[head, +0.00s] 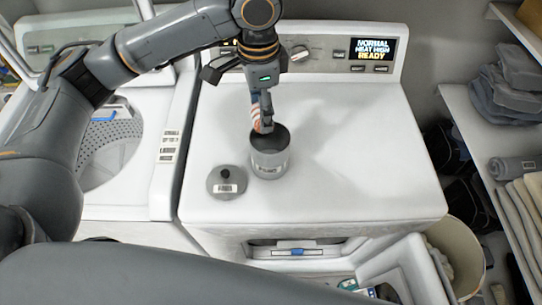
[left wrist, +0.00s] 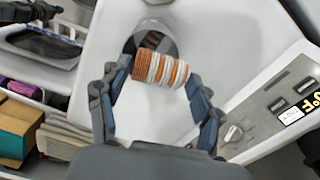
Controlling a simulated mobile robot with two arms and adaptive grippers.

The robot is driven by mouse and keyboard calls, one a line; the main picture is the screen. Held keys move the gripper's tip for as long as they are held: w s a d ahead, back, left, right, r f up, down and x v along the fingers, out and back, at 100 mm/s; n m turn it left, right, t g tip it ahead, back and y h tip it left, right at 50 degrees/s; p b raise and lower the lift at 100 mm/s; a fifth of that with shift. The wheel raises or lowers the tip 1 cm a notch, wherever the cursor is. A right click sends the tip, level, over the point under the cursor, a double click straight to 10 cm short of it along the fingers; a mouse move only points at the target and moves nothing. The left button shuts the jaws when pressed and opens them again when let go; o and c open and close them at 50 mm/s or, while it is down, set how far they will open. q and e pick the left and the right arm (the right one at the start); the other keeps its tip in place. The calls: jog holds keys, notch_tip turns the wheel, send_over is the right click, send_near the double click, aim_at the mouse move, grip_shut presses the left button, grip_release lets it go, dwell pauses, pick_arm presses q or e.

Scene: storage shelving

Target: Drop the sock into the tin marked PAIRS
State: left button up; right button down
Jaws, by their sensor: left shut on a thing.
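My left gripper (head: 263,122) points down over the open grey tin (head: 269,164) on the dryer top. It is shut on a rolled sock (head: 255,113) with orange and white stripes. In the left wrist view the sock (left wrist: 160,68) lies crosswise between the two fingers of the gripper (left wrist: 157,80), with the tin's dark round mouth (left wrist: 150,26) behind it. The sock appears just above the rim; the exact gap is hard to tell. The tin has a small label too blurred to read. My right gripper is not in view.
A round grey lid (head: 226,187) with a black knob and a label lies just left of the tin. The white dryer top (head: 350,160) is clear to the right. An open washer (head: 110,150) stands left. Shelves with folded cloth (head: 508,95) and a laundry basket (head: 458,255) are right.

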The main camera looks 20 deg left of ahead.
pick_arm(q)
jog(key=o, duration=1)
jog(key=shift+w, duration=0.15)
notch_tip(320, 180, up, 12)
jog(key=shift+f, duration=0.1)
